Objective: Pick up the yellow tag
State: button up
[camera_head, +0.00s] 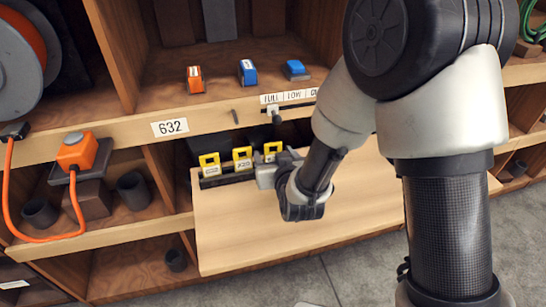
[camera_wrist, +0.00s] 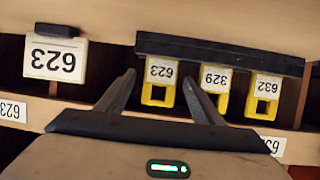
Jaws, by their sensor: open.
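Three yellow tags with white number labels stand in a row in a dark rack: a left one (camera_head: 210,165), a middle one (camera_head: 242,158) and a right one (camera_head: 272,150), partly hidden by my gripper (camera_head: 270,174). In the wrist view the labels appear upside down. There, my gripper (camera_wrist: 158,78) is open, with one yellow tag (camera_wrist: 159,94) showing between its fingertips. I cannot tell whether the fingers touch it. The other two tags, a middle one (camera_wrist: 214,98) and one at the right (camera_wrist: 263,104), lie outside the right finger.
The dark rack (camera_wrist: 220,52) sits at the back of a light wooden board (camera_head: 250,235). A wooden shelf edge with a 632 label (camera_head: 170,127) runs above it. Orange (camera_head: 194,79) and blue (camera_head: 248,72) blocks stand on that shelf. A white number plate (camera_wrist: 54,61) is left in the wrist view.

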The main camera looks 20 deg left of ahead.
aim_at(273, 144)
jog(key=shift+x, duration=0.8)
jog(key=c, duration=1.1)
jog(key=shift+r, duration=0.6)
notch_tip(273, 144, up, 2)
jog(key=shift+r+p, duration=0.1)
jog(key=shift+p, duration=0.3)
jog(key=s+d+p, duration=0.1)
jog(key=s, duration=0.1)
jog(key=s+d+p, duration=0.1)
jog(key=s, duration=0.1)
jog(key=s+d+p, duration=0.1)
jog(key=s+p, duration=0.1)
jog(key=shift+r, duration=0.35)
